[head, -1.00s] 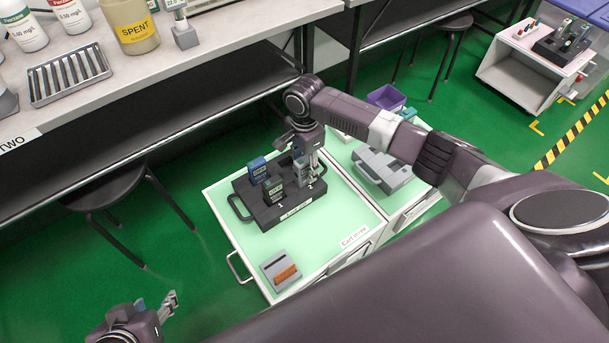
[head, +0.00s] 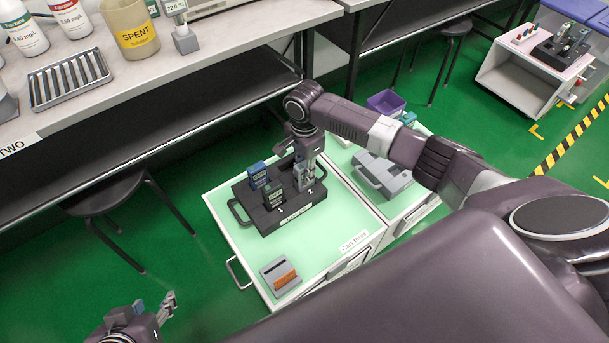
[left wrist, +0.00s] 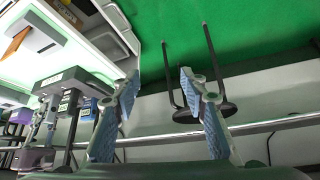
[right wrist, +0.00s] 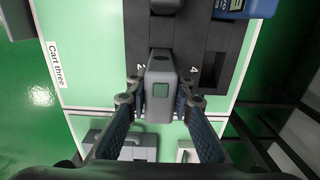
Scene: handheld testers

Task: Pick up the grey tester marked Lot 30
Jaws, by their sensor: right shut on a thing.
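A black rack (head: 262,218) stands on the pale green top of a cart. My right gripper (right wrist: 160,103) is shut on a grey tester (right wrist: 160,75) with a small green screen, at the right end of the rack. Whether the tester's foot is still in its slot is hidden. Its lot marking cannot be read. A blue tester (head: 257,173) and a dark tester (head: 273,193) stand in the rack to the left of the held one. My left gripper (left wrist: 159,82) is open and empty, well away from the rack at the lower left in the head view.
A grey block with an orange strip (head: 281,276) lies on the cart's front left. A second cart with a grey case (head: 382,175) and purple bin (head: 386,101) adjoins on the right.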

